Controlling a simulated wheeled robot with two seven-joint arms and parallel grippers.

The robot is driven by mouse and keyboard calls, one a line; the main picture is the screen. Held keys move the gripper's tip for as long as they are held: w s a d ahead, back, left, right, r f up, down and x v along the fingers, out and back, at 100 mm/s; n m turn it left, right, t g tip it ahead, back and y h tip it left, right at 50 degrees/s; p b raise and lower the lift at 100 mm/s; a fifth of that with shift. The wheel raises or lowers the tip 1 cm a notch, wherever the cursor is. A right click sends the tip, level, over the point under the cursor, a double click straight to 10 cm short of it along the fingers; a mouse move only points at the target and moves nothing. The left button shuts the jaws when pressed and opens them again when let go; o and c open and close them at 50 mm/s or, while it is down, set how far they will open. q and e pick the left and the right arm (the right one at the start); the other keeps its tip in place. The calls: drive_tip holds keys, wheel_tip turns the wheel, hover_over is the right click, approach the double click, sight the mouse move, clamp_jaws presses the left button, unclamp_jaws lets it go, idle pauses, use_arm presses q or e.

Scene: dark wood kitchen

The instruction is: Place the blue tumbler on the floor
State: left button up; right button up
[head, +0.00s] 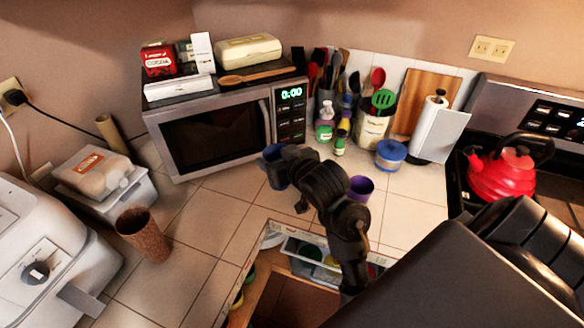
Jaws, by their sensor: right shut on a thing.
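The dark blue tumbler (275,168) is upright on the tiled counter (208,222), in front of the microwave's right side. My right gripper (284,157) is shut on it from the right; my black wrist and gripper body hide part of it. I cannot tell whether the tumbler's base touches the counter. My left gripper is not in view. The floor is not clearly visible.
A purple cup (362,186) stands close beside my right wrist. A brown tumbler (145,235) is at the left. The microwave (215,130) stands behind. An open drawer (300,250) with containers lies below the counter edge. A red kettle (500,176) is at right.

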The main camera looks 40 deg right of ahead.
drive_tip(key=shift+w+a+r+b, duration=0.25)
drive_tip(key=shift+w+a+b, duration=0.1)
drive_tip(key=shift+w, duration=0.1)
drive_tip(key=shift+w+a+r+b, duration=0.25)
drive_tip(key=shift+w+a+b, duration=0.1)
drive_tip(key=shift+w, duration=0.1)
drive_tip(key=w+a+r+b, duration=0.3)
drive_tip(key=a+r, duration=0.1)
drive_tip(key=shift+a+r+n+y+b, duration=0.15)
drive_tip(key=shift+r+n+y+b, duration=0.15)
drive_tip(key=shift+y+b, duration=0.1)
